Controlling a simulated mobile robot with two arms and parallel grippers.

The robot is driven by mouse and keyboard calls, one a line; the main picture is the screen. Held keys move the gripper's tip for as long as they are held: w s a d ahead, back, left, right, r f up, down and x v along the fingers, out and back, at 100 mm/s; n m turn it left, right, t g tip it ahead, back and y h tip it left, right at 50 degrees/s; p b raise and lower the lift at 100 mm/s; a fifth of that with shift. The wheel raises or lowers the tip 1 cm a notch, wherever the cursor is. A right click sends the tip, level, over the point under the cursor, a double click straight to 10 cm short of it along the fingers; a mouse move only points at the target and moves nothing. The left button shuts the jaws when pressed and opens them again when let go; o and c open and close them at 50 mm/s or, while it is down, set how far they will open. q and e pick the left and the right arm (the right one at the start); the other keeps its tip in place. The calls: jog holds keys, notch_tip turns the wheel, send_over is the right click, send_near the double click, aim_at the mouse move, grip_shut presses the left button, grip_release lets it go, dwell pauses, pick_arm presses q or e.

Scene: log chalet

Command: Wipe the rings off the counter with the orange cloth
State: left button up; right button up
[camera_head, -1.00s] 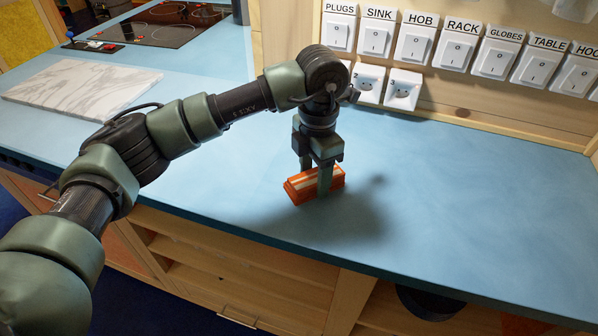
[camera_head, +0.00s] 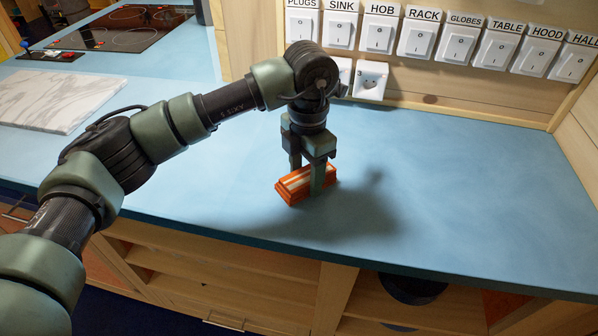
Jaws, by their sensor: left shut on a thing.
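My left gripper (camera_head: 307,182) points straight down and is shut on the cloth, one finger in front and one behind. I cannot make out any distinct rings on the visible counter. The part under the cloth and gripper is hidden, and a dark shadow lies to their right. My right gripper is not in view.
A marbled white board (camera_head: 55,100) lies on the counter at left, with a black hob (camera_head: 125,30) beyond. Labelled switches (camera_head: 417,38) and a socket (camera_head: 370,82) line the back wall. Open shelves (camera_head: 230,265) are below the front edge. The counter to the right is clear.

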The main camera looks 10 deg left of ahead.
pick_arm(q)
jog(key=shift+r+p, duration=1.35)
jog(key=shift+r, duration=1.65)
jog(key=shift+r+p, duration=0.7)
jog(key=shift+r, duration=0.8)
